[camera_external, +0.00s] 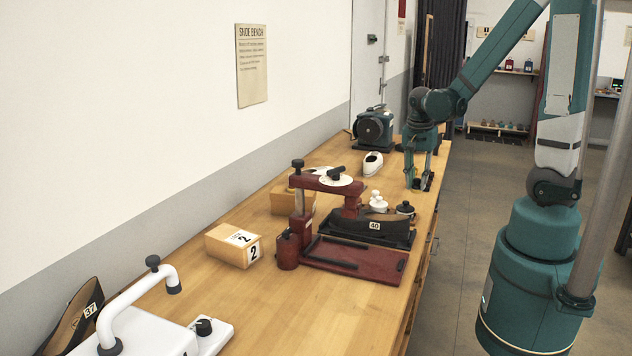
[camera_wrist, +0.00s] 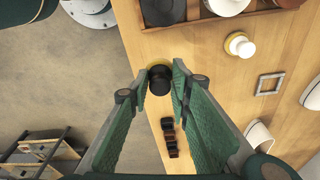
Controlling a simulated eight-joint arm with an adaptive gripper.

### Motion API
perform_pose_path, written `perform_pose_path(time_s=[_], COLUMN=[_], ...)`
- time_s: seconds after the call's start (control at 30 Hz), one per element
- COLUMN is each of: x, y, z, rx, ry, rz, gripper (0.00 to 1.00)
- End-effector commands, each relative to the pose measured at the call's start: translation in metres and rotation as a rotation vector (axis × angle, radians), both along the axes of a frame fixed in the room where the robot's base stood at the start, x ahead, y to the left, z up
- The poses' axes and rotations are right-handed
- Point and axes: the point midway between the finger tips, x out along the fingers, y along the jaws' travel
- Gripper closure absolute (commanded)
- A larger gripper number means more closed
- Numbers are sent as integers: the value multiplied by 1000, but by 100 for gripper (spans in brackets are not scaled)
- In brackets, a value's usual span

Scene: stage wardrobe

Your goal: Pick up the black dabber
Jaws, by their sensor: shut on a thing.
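The black dabber (camera_wrist: 159,82) is a small round black piece with a yellowish rim showing behind it. In the wrist view it sits between the tips of my gripper (camera_wrist: 160,88), which is shut on it from both sides. In the external view my gripper (camera_external: 419,185) points down at the right edge of the bench, with a dark shape between its fingers. The fingers hide part of the dabber there. I cannot tell whether it touches the bench.
The wooden bench (camera_external: 315,325) holds a red press (camera_external: 350,262), a black-lidded jar (camera_external: 405,209), a white-knobbed dabber (camera_wrist: 239,45), a square metal buckle (camera_wrist: 270,85) and small black pieces (camera_wrist: 170,137). A teal machine (camera_external: 373,130) stands behind. The bench's edge drops to the floor.

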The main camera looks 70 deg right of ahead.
Motion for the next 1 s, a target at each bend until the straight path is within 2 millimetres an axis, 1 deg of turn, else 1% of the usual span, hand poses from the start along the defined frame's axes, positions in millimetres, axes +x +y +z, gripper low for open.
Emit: perform_pose_path(time_s=[0.03, 0.1, 0.33, 1.0], x=[0, 0, 0, 0], y=[0, 0, 0, 0], z=[6, 12, 24, 27], rx=[0, 0, 0, 0], ry=[0, 0, 0, 0], rz=[0, 0, 0, 0], gripper=[87, 87, 87, 87])
